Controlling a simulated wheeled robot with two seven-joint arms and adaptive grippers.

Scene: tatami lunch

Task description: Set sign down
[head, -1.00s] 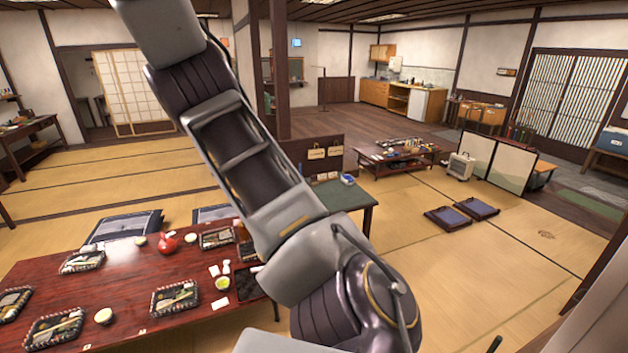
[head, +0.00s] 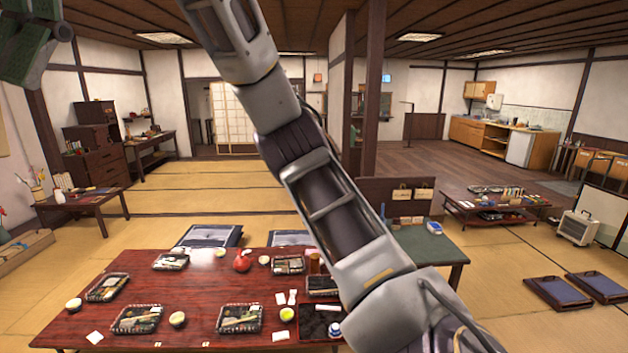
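I cannot make out a sign for certain in the head view. A dark green and grey piece (head: 28,42) is cut off by the top left corner, and I cannot tell what it is. One of my arms crosses the picture from the lower right up to the top edge, and its hand end is beyond the frame. I see no gripper fingers, so what either gripper holds is hidden.
A red-brown low table (head: 190,285) with lunch trays, cups and a red teapot (head: 243,261) fills the lower left. A green-topped table (head: 447,246) stands right of my arm. Floor cushions (head: 558,292) lie at right. Open tatami (head: 205,190) stretches behind the low table.

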